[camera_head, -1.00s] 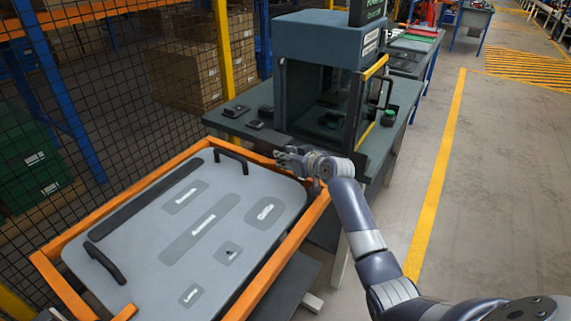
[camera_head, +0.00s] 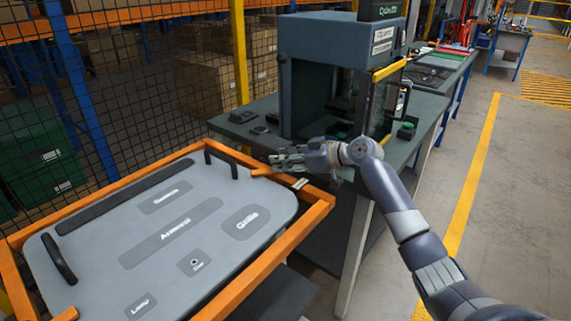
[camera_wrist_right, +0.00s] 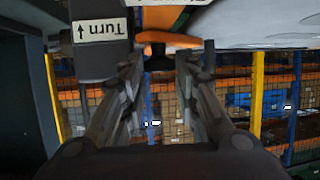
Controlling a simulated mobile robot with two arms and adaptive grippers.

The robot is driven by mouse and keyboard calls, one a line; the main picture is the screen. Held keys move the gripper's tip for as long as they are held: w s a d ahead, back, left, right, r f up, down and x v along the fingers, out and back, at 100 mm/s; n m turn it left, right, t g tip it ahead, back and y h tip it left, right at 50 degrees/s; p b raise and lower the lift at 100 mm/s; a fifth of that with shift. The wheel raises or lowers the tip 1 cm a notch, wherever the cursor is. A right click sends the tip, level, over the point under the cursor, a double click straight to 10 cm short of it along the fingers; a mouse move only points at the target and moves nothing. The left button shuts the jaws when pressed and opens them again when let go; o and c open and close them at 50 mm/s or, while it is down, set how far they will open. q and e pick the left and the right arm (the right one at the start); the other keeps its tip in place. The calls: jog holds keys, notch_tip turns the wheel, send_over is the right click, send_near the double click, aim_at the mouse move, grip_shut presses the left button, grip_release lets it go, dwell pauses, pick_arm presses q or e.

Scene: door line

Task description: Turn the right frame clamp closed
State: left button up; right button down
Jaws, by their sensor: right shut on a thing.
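In the right wrist view the orange handle (camera_wrist_right: 168,40) lies across the fingertips, above a dark stem. My right gripper (camera_head: 278,160) is at this handle, its fingers (camera_wrist_right: 158,60) shut on it and partly hiding it in the head view. The grey door panel (camera_head: 100,255) lies in the frame. My left gripper is not in view.
A press-like machine (camera_head: 345,45) stands on a dark bench (camera_head: 235,125) just beyond the gripper. Two black handles stand up from the panel, one (camera_head: 222,158) near the clamp. A mesh fence (camera_head: 120,100) runs behind. The floor at right is clear.

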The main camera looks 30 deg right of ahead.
dwell(0.4)
jog(key=c, duration=1.4)
grip_release()
jog(key=shift+w+a, duration=0.1)
jog(key=shift+o, duration=0.9)
jog(key=shift+w+a+f, duration=0.1)
jog(key=shift+w+f, duration=0.1)
jog(key=v, duration=1.2)
jog(key=shift+r, duration=0.1)
